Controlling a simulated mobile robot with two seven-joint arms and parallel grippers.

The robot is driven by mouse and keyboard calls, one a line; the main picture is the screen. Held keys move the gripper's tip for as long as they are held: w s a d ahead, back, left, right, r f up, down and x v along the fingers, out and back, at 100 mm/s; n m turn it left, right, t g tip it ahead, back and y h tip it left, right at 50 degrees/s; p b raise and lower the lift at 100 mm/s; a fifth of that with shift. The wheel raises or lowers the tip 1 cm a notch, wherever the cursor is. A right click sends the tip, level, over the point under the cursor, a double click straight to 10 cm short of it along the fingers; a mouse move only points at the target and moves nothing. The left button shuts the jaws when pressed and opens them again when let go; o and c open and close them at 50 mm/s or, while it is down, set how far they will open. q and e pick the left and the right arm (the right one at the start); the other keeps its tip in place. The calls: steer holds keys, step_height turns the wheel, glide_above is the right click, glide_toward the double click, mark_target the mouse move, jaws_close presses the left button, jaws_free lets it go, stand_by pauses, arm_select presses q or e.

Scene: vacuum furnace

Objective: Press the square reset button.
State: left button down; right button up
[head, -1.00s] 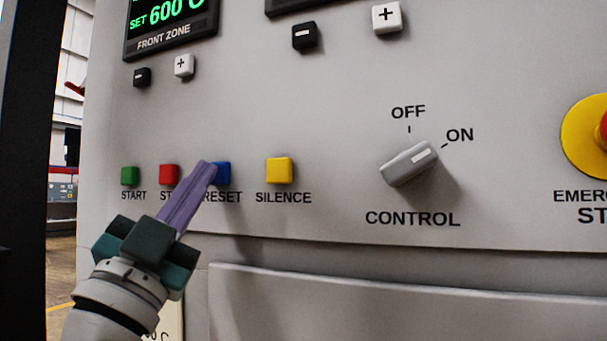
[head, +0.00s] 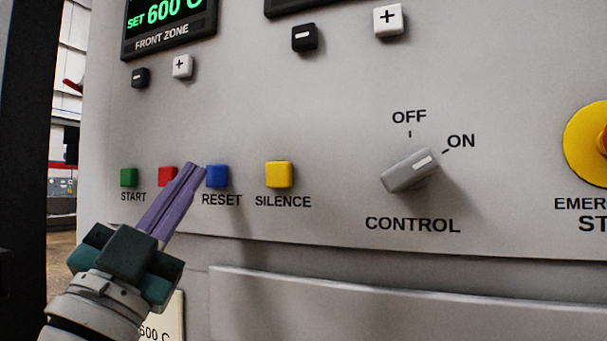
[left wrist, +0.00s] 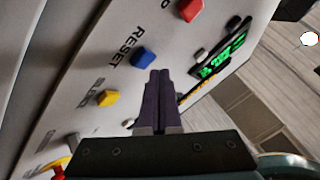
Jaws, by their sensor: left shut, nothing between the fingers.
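The blue square reset button (head: 217,176) sits on the grey panel above the label RESET, between the red button (head: 167,176) and the yellow silence button (head: 279,174). It also shows in the left wrist view (left wrist: 144,57), uncovered. My left gripper (head: 195,171) is shut and empty. In the head view its purple fingertips lie just left of the blue button and cover part of the red one. In the left wrist view the fingertips (left wrist: 160,74) appear close to the blue button, with a gap in the picture. My right gripper is not in view.
The green start button (head: 129,177) is at the far left of the row. The control knob (head: 410,171) points toward ON. A yellow and red emergency stop (head: 590,143) is at the right edge. Black and white buttons and displays (head: 168,27) are above.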

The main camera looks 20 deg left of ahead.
arm_select(q)
steer(key=s+p, duration=0.2)
steer(key=s, duration=0.3)
steer(key=shift+a, duration=0.15)
steer(key=shift+w, duration=0.1)
stand_by(0.6)
